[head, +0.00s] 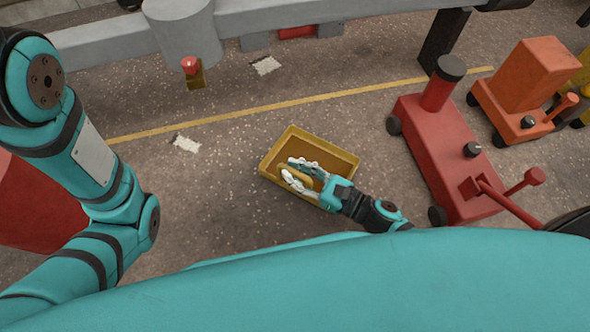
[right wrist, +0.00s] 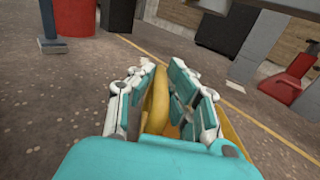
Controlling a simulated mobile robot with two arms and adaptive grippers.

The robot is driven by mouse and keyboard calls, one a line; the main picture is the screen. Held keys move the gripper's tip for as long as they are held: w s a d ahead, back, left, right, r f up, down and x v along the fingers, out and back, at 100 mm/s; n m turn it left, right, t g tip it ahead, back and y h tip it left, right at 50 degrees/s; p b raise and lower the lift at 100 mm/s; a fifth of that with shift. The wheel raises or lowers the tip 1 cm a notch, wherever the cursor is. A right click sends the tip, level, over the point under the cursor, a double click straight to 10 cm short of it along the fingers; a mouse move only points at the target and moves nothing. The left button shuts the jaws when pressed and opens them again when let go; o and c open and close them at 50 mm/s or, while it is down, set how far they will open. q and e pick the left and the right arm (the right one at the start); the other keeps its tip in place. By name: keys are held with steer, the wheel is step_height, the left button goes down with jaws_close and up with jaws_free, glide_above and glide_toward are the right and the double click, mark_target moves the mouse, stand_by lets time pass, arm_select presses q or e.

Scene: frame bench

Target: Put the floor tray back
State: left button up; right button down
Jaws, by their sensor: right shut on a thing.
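The floor tray (head: 345,158) is a yellow, shallow, open box with a brownish inside, below the middle of the head view. My right gripper (head: 288,174) reaches over it from the lower right and is shut on a curved yellow bar that looks like the tray's handle. In the right wrist view the bar (right wrist: 157,97) stands between the two fingers of the gripper (right wrist: 160,85), and part of the tray (right wrist: 240,135) shows behind them. I cannot tell whether the tray rests on the floor. My left arm shows at the left, but its gripper is not in view.
A red wheeled jack (head: 445,150) stands right of the tray, with an orange one (head: 525,90) beyond. A small red-topped post (head: 192,72) stands by a grey column (head: 182,35). A yellow line (head: 300,102) crosses the speckled floor.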

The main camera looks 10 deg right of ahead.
steer(key=c, duration=1.3)
jaws_free()
steer(key=shift+o, duration=0.2)
steer(key=shift+s+d, duration=0.15)
steer(key=v, duration=1.1)
steer(key=shift+s+d, duration=0.2)
